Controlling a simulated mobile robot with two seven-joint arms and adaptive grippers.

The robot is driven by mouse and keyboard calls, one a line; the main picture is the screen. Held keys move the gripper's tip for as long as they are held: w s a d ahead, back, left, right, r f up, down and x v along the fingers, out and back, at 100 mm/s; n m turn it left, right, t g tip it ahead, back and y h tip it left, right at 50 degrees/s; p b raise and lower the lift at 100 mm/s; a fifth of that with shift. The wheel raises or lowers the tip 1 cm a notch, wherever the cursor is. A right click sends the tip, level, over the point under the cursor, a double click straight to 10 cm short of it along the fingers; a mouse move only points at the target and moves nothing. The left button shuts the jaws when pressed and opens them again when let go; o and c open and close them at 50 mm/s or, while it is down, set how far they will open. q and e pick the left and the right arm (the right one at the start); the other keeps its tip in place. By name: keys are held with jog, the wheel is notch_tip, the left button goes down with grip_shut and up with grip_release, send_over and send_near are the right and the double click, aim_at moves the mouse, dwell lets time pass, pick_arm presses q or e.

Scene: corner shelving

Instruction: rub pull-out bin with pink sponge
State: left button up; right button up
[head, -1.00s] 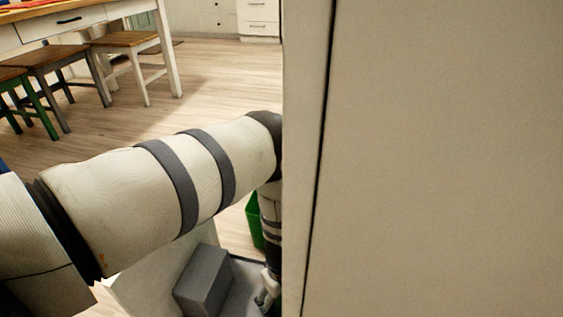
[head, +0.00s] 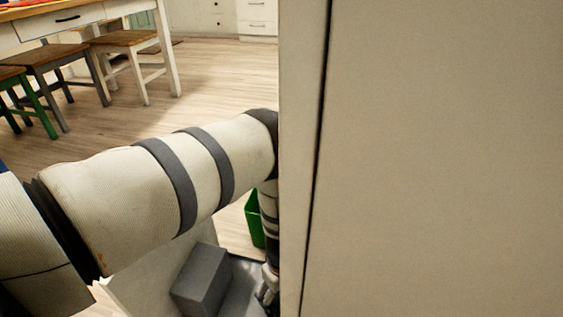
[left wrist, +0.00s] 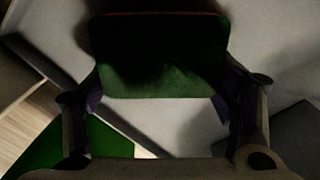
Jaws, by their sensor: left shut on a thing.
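The sponge (left wrist: 165,75) shows in the left wrist view as a dark green face with a thin red edge at its top. My left gripper (left wrist: 163,105) is shut on it, one finger at each side. In the head view the left gripper (head: 268,287) is small and partly hidden behind a beige panel; the sponge cannot be made out there. Below the gripper is a pale unit (head: 145,280) with a grey block, probably the pull-out bin, mostly hidden. I cannot tell whether the sponge touches it. My right gripper is out of view.
The tall beige panel (head: 440,160) fills the right half of the head view. A green container (head: 252,215) stands behind my left arm; green also shows in the wrist view. A table and stools (head: 50,60) are at the far left, with open wooden floor between.

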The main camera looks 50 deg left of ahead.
pick_arm(q)
jog(key=shift+r+p, duration=1.9)
jog(key=shift+r, duration=1.15)
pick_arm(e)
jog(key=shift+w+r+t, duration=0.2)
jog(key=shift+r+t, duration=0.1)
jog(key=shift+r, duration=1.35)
pick_arm(q)
jog(key=shift+r+p, duration=0.95)
jog(key=shift+r, duration=0.65)
jog(key=shift+f, duration=0.15)
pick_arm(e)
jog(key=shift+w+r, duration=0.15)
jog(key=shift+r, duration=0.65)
